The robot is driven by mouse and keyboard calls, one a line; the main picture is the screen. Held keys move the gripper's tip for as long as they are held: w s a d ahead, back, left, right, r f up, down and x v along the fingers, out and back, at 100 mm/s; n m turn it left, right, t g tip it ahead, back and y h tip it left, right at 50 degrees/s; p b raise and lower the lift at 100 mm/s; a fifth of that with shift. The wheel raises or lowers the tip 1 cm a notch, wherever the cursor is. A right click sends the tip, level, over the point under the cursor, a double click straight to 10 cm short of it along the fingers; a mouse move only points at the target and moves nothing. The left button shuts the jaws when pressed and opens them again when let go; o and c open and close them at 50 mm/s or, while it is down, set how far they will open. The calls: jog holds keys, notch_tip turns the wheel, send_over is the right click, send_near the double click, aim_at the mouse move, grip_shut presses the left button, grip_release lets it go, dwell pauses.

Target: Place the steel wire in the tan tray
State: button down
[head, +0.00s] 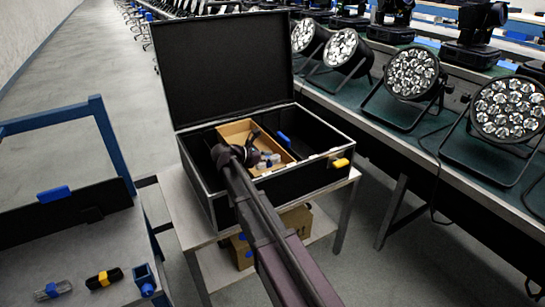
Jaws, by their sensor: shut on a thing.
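The tan tray (233,128) lies inside an open black case in the head view. My gripper (254,147) is at the tray, with my arm reaching in from the front. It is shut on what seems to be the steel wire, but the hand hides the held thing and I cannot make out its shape. Small pale pieces (268,160) show just right of the gripper, at the near part of the tray. I cannot tell whether the gripper or its load touches the tray.
The black case (295,184) stands on a light cart, its lid (225,65) raised behind. A blue item (284,140) lies right of the tray; a yellow one (341,162) is at the case rim. Par cans (413,75) line the right bench. Small items (104,278) lie on the left table.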

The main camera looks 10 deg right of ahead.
jog(key=shift+s+f, duration=0.1)
jog(key=shift+c, duration=1.7)
grip_release()
jog(key=shift+r+p, duration=0.65)
jog(key=shift+p, duration=0.1)
jog(key=p+v, duration=0.4)
jog(key=v, duration=0.8)
